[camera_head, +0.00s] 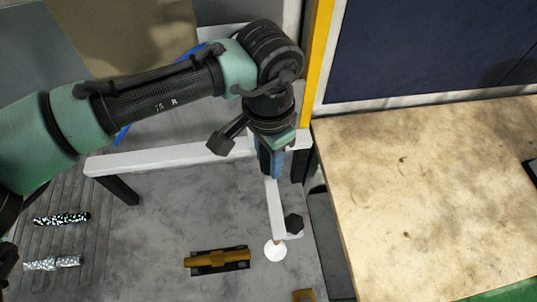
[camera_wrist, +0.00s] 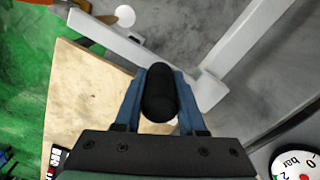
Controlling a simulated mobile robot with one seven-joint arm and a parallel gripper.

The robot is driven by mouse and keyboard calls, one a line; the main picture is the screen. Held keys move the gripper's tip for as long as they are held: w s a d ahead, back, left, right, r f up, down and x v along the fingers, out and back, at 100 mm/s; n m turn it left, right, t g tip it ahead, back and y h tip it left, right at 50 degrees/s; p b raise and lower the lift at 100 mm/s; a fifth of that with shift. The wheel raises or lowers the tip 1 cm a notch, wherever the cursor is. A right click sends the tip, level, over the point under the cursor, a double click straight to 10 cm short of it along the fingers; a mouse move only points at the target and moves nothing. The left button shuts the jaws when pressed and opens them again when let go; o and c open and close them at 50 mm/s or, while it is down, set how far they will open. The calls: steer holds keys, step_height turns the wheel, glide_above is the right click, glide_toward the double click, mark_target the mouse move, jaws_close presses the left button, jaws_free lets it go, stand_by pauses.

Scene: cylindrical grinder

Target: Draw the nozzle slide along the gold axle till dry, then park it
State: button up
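The gold axle (camera_head: 205,262) lies level over a dark base on the grey machine bed. The nozzle slide shows as a white arm (camera_head: 275,205) reaching toward the front, with a black knob (camera_head: 293,223) near its end. The white arm also shows in the wrist view (camera_wrist: 130,50). A white round spot (camera_head: 275,250) lies by its tip, to the right of the axle. My gripper (camera_head: 271,165) is at the arm's back end. In the wrist view its blue fingers (camera_wrist: 160,85) flank and appear to touch a black upright handle (camera_wrist: 158,95).
A white cross rail (camera_head: 165,157) runs behind the bed. Two speckled rods (camera_head: 62,218) (camera_head: 52,263) lie on the slatted area at left. A wooden table (camera_head: 420,200) stands at right, and a yellow post (camera_head: 317,50) behind. A pressure gauge (camera_wrist: 297,165) shows at the lower right.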

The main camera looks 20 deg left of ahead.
jaws_close()
stand_by(1.0)
